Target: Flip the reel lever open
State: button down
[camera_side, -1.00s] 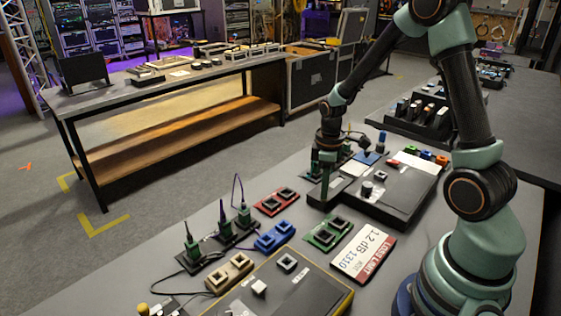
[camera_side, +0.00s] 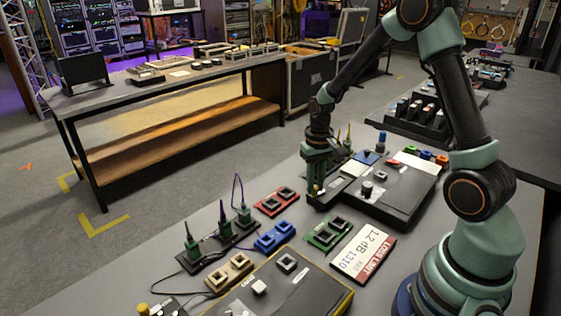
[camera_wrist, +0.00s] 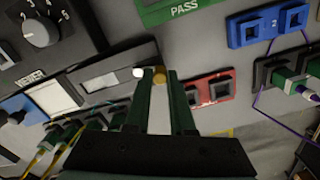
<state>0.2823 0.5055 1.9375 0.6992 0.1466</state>
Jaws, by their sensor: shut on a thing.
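My gripper (camera_side: 316,194) is low at the left end of a dark instrument unit (camera_side: 408,190) in the side view. In the wrist view, my gripper (camera_wrist: 160,74) has its green fingers close together at the edge of a black block with a grey window (camera_wrist: 112,80). A small brass-coloured knob (camera_wrist: 159,77), seemingly the reel lever's tip, sits between the fingertips, and my gripper is shut on it. A white round knob (camera_wrist: 139,73) is just left of the fingers. The lever's arm and pivot are hidden, so its angle cannot be told.
In the wrist view, a red double socket (camera_wrist: 208,91) is right of the fingers, a blue one (camera_wrist: 268,25) farther right, and a green PASS plate (camera_wrist: 180,10) above. Green connectors with yellow cables (camera_wrist: 62,135) are at lower left. A loss-limit card (camera_side: 363,253) lies in front.

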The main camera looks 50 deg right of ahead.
jog(key=m, duration=0.3)
jog(key=w+m, duration=0.1)
jog(key=shift+w+d+m, duration=0.1)
jog(key=shift+d+m, duration=0.15)
jog(key=shift+m, duration=0.05)
jog(key=shift+w+d+m, duration=0.15)
jog(key=shift+d+m, duration=0.05)
jog(key=shift+m, duration=0.7)
jog(key=shift+w+d+m, duration=0.15)
jog(key=shift+m, duration=0.75)
jog(key=c, duration=0.8)
grip_release()
jog(key=shift+o, duration=0.2)
notch_tip(320, 180, up, 12)
